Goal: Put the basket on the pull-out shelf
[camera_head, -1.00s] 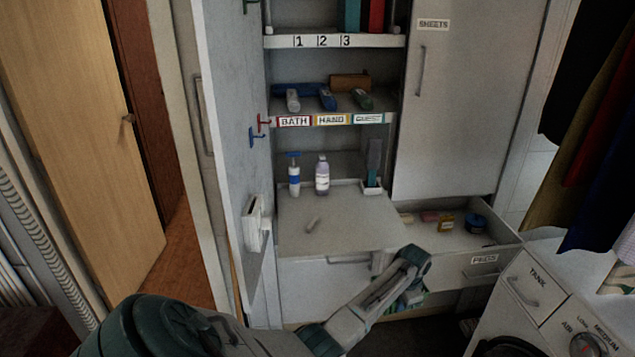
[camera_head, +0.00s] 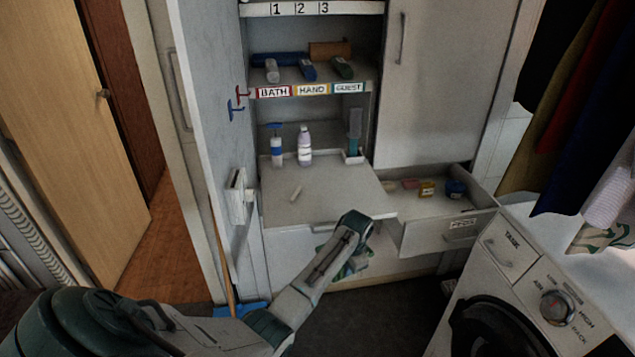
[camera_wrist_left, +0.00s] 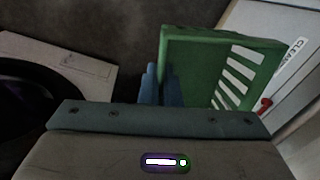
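A green basket (camera_wrist_left: 220,75) with slotted sides shows in the left wrist view, tilted, at the fingers of my left gripper (camera_wrist_left: 161,85). One blue finger lies outside its near wall and the other inside, so the gripper appears shut on that wall. My right gripper is not in view.
A purple-white bottle (camera_head: 304,147), a blue-white pump bottle (camera_head: 277,148) and a holder (camera_head: 354,140) stand at the shelf's back. The open pegs drawer (camera_head: 440,230) is to its right, a washing machine (camera_head: 540,290) front right, an open door panel (camera_head: 215,130) left.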

